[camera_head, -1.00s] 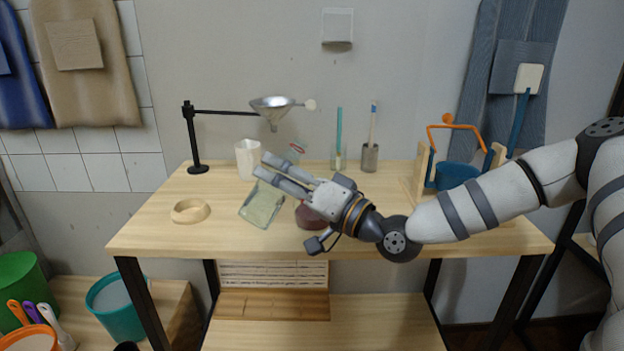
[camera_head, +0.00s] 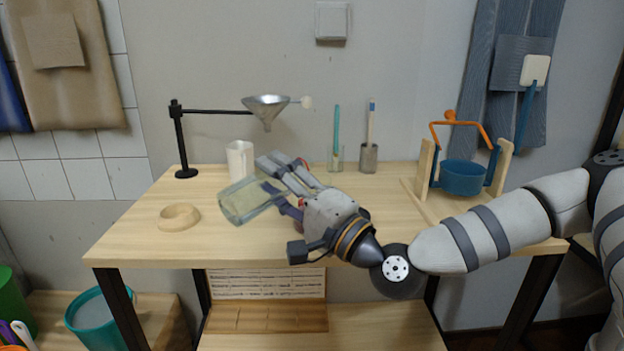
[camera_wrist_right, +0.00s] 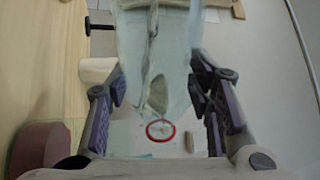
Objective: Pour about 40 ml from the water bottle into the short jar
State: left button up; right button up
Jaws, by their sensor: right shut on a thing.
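My right gripper (camera_head: 270,192) is shut on a clear, pale green bottle, the water bottle (camera_head: 240,203). It holds the bottle strongly tilted, close to lying flat, above the middle left of the table. In the right wrist view the bottle (camera_wrist_right: 158,50) is between the fingers (camera_wrist_right: 160,110). Which vessel is the short jar is unclear, and liquid flow cannot be made out. My left gripper is not in view.
A wooden ring (camera_head: 179,217) lies at left. Brush holders (camera_head: 368,159) and a blue pot in a frame (camera_head: 462,178) stand rearward. A dull red object (camera_wrist_right: 40,150) shows at wrist-view left.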

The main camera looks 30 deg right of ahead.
jog(key=shift+r, duration=0.35)
jog(key=shift+c, duration=0.2)
jog(key=shift+o, duration=0.2)
jog(key=shift+f+b, duration=0.3)
jog(key=shift+f, duration=0.1)
jog(key=shift+r+m, duration=0.4)
jog(key=shift+r, duration=0.35)
jog(key=shift+c, duration=0.2)
jog(key=shift+f+h, duration=0.35)
jog(key=shift+h, duration=0.05)
jog(key=shift+r+m, duration=0.3)
jog(key=shift+r, duration=0.05)
jog(key=shift+f, duration=0.15)
jog(key=shift+r+m+p, duration=0.3)
jog(key=shift+a+f, duration=0.1)
jog(key=shift+f, duration=0.05)
jog(key=shift+a, duration=0.1)
